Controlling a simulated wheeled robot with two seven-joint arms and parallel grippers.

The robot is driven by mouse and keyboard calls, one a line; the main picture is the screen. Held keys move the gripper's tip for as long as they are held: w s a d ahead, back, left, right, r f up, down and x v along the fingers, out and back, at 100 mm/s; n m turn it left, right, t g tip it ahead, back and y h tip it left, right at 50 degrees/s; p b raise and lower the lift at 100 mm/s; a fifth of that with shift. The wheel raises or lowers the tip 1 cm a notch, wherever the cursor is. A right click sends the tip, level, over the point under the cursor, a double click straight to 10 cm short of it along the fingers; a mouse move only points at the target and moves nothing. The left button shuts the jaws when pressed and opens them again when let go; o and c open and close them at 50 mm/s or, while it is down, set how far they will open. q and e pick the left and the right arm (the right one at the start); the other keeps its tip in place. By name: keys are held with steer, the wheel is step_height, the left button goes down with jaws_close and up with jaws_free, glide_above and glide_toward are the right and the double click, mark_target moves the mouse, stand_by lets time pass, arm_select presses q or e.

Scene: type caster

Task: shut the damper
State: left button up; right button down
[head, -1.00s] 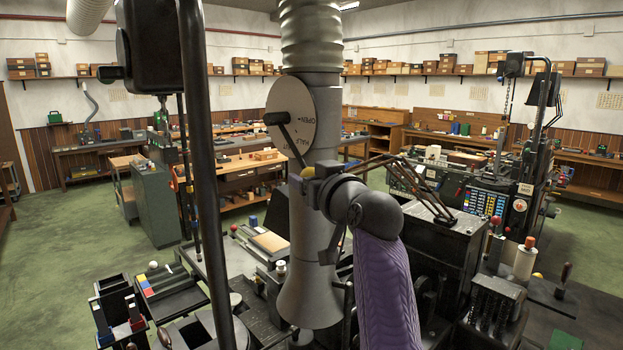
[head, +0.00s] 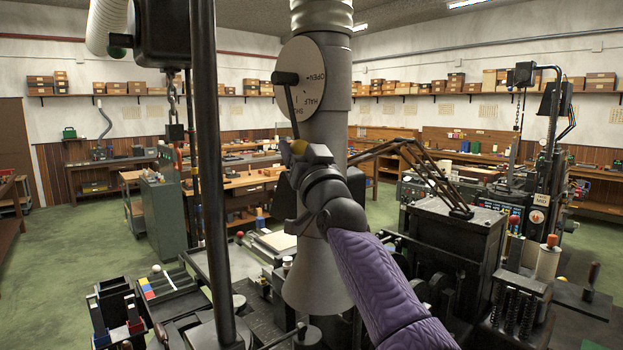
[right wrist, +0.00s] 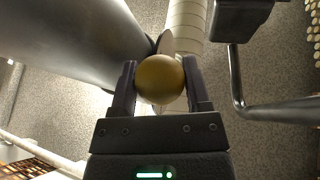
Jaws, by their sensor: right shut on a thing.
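The damper is a pale round dial (head: 307,84) on the side of a grey vertical pipe (head: 325,150). The dial reads OPEN at the upper right, HALF below it and partly covered lettering near the bottom. A dark lever (head: 291,105) runs down from a black hub (head: 285,78) to a brass-yellow ball (head: 298,146), crossing the dial's lower left edge. My right gripper (head: 305,152) is shut on the ball. In the right wrist view the ball (right wrist: 160,79) sits between both fingers (right wrist: 159,88). My left gripper is not in view.
A dark upright post (head: 207,180) stands left of the pipe, with a black housing (head: 161,35) behind it. A dark machine block (head: 455,250) and thin linkage arms (head: 425,170) stand to the right. Trays and tools lie below left.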

steer(key=shift+w+a+f, duration=0.1)
steer(key=shift+f, duration=0.15)
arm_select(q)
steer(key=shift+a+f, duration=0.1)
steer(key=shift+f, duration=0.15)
arm_select(e)
steer(key=shift+r, duration=0.15)
steer(key=shift+c, duration=1.2)
jaws_free()
steer(key=shift+o, duration=0.9)
steer(key=shift+a, duration=0.15)
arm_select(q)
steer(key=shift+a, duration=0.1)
arm_select(e)
steer(key=shift+r, duration=0.15)
